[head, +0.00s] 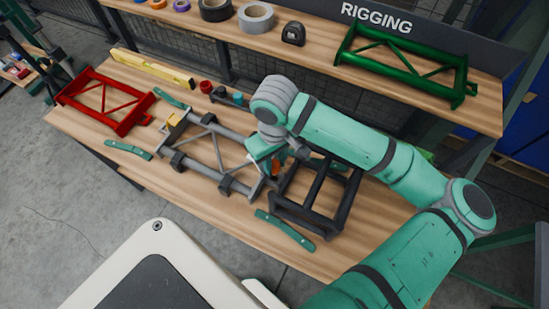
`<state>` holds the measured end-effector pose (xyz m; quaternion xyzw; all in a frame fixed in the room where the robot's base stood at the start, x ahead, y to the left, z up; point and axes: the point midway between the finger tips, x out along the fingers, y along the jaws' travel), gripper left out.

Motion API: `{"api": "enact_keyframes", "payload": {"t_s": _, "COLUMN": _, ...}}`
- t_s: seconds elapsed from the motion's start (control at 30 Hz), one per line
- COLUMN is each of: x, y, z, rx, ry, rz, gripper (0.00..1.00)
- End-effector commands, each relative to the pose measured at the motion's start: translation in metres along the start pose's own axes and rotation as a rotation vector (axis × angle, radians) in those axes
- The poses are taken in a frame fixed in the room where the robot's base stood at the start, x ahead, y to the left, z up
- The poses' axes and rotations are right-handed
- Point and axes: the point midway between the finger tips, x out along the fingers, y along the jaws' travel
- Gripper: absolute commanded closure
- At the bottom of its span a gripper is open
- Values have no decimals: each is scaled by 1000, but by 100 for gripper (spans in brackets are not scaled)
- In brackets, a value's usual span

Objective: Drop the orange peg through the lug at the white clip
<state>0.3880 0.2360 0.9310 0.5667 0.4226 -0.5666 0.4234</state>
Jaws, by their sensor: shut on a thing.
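My gripper (276,162) reaches down over the bench at the joint between a grey tube frame (203,137) and a black tube frame (318,212). It is shut on the orange peg (275,170), of which only a small part shows below the jaws. The grey frame lies flat with dark collars, and its right end meets the black frame's left side. The lug and the white clip cannot be made out; my gripper and wrist cover much of that joint. Whether the peg touches a lug cannot be told.
Green curved bars (285,230) lie near the bench's front edge. A red frame (105,101) and a yellow level (152,69) are at left. A shelf (325,53) behind holds tape rolls (255,17), a tape measure (293,33) and a green frame (404,66).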

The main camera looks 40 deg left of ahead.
Motion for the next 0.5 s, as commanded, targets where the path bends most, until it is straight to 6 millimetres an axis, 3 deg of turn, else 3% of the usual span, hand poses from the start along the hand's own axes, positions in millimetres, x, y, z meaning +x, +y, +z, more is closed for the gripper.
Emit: {"api": "enact_keyframes", "payload": {"t_s": 0.5, "x": 27, "y": 0, "z": 0, "rx": 1, "ry": 0, "rz": -1, "gripper": 98}}
